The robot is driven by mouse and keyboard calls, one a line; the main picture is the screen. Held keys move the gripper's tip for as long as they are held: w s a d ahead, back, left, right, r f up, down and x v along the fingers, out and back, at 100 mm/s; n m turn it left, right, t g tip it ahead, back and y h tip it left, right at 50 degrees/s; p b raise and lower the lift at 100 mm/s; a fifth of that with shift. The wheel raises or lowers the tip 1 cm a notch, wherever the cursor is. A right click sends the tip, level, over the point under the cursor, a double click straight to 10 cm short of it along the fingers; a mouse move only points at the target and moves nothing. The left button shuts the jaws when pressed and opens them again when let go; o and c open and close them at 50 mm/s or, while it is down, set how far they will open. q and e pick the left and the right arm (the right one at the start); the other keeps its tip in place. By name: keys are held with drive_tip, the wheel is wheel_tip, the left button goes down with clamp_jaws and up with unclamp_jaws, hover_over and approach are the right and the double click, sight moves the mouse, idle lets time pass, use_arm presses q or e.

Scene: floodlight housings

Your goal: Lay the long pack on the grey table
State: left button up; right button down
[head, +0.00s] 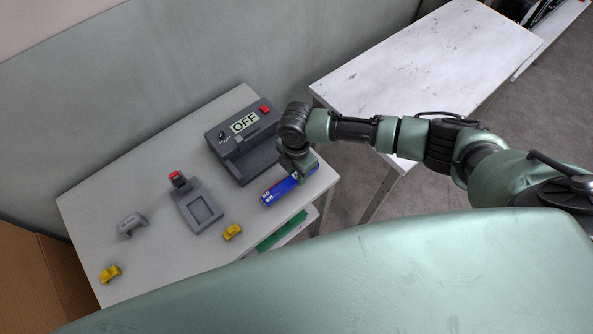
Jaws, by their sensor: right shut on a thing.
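The long pack (279,191) is a blue box with some red and white at its left end. It is at the right front edge of the left table (160,258), which has a light grey top. My right gripper (297,176) comes down over the pack's right part and is shut on it. The fingertips are largely hidden by the wrist. I cannot tell whether the pack touches the tabletop. A second table (430,60) with a whitish, scuffed top stands at the upper right. My left gripper is not in view.
On the left table stand a dark grey device (242,132) marked OFF, a grey tray-like unit (196,208) with a red top, a small grey part (131,224) and two yellow parts (232,232) (110,273). A cardboard box (40,275) is at the left. The second table's top is mostly clear.

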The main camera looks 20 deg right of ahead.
sight(296, 175)
drive_tip(key=shift+f+b, duration=0.3)
drive_tip(key=shift+f, duration=0.25)
idle(0.4)
drive_tip(key=c, duration=1)
unclamp_jaws()
drive_tip(key=shift+o, duration=0.2)
wheel_tip(296, 175, up, 8)
drive_tip(key=shift+f+b, duration=0.1)
drive_tip(key=shift+b, duration=0.55)
